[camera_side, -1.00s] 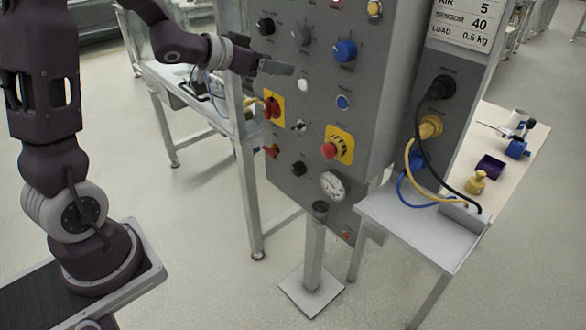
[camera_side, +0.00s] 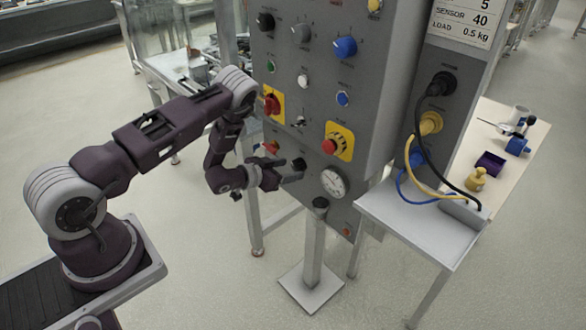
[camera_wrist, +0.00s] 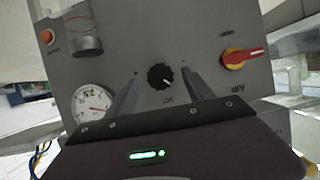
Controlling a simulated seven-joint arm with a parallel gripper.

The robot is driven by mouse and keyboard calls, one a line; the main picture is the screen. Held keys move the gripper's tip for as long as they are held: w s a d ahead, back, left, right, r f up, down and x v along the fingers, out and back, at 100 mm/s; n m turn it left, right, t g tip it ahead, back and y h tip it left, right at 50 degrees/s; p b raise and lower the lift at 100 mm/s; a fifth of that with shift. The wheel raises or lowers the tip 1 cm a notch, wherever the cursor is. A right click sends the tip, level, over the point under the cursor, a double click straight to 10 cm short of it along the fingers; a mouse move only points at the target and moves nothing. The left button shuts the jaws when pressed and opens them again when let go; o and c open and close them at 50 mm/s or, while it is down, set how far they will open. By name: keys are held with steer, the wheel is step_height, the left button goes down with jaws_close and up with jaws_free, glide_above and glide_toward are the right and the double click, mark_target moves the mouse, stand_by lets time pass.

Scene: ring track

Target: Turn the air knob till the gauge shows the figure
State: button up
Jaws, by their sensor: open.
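The black air knob (camera_wrist: 160,76) is on the lower part of the grey panel, with a pale mark on its face; it also shows in the side view (camera_side: 298,165). The round white gauge (camera_side: 334,183) is right of the knob there and left of it in the upside-down wrist view (camera_wrist: 93,104). I cannot read its needle surely. My gripper (camera_side: 291,173) is open at the panel's lower part. In the wrist view its two fingers (camera_wrist: 161,73) lie either side of the knob; contact cannot be told. The figures sign (camera_side: 463,20) shows a 5 on its cut-off top line.
A red lever on yellow (camera_wrist: 242,54) is near the knob. A red button on yellow (camera_side: 337,145) is above the gauge. A grey post (camera_side: 315,250) stands just below the gauge. A side table with cables (camera_side: 425,215) is at the right.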

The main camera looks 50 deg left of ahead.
steer(key=shift+x, duration=1.25)
jaws_close()
steer(key=m+y, duration=0.2)
steer(key=m, duration=0.1)
steer(key=shift+d, duration=0.1)
steer(key=m+t+y, duration=0.1)
steer(key=m+y, duration=0.1)
steer(key=m, duration=0.2)
steer(key=shift+f+y, duration=0.1)
steer(key=shift+y, duration=0.2)
steer(key=m, duration=0.2)
steer(key=m+t+y, duration=0.1)
steer(key=m, duration=0.1)
steer(key=shift+d+y, duration=0.1)
steer(key=shift+y, duration=0.2)
steer(key=shift+m+t+y, duration=0.3)
steer(key=shift+m+t, duration=0.6)
steer(key=shift+m, duration=1.2)
